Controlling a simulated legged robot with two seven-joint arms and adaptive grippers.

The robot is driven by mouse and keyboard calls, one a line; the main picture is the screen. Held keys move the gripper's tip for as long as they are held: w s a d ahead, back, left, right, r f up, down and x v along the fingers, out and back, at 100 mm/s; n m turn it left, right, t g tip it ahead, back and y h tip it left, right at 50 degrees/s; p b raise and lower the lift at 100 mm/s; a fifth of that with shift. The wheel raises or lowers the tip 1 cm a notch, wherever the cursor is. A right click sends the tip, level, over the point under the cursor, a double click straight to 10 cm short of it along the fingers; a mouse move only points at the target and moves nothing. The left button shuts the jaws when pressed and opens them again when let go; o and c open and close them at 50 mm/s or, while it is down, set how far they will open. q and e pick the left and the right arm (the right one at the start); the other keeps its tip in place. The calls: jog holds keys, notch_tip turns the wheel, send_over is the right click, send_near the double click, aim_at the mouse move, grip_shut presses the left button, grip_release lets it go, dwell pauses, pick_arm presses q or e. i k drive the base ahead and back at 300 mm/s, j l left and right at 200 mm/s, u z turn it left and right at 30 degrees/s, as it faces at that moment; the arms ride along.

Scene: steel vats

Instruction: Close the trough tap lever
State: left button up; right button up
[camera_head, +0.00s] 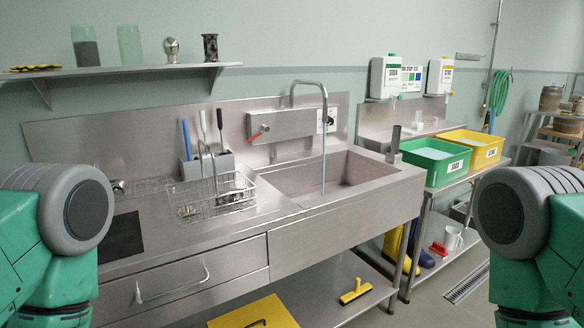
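The steel trough (325,179) is set in the counter at the middle. Its bent tap spout (308,82) rises behind it. A thin bluish stream of water (323,160) falls from the spout into the trough. A lever with a red end (258,132) sticks out from the left of the steel wall panel (290,124). A small dark fitting (329,121) sits at the panel's right end, by the spout. I cannot tell which of the two is the tap lever. Only green and grey arm parts of mine show at both sides; neither gripper is in view.
A wire rack (215,196) and a utensil holder (207,165) stand on the counter left of the trough. Green (433,160) and yellow (472,146) tubs stand to its right. A steel post (395,143) rises at the trough's right rim. A shelf (125,70) overhangs the left.

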aim_at(265, 129)
jog(key=i+l, duration=1.1)
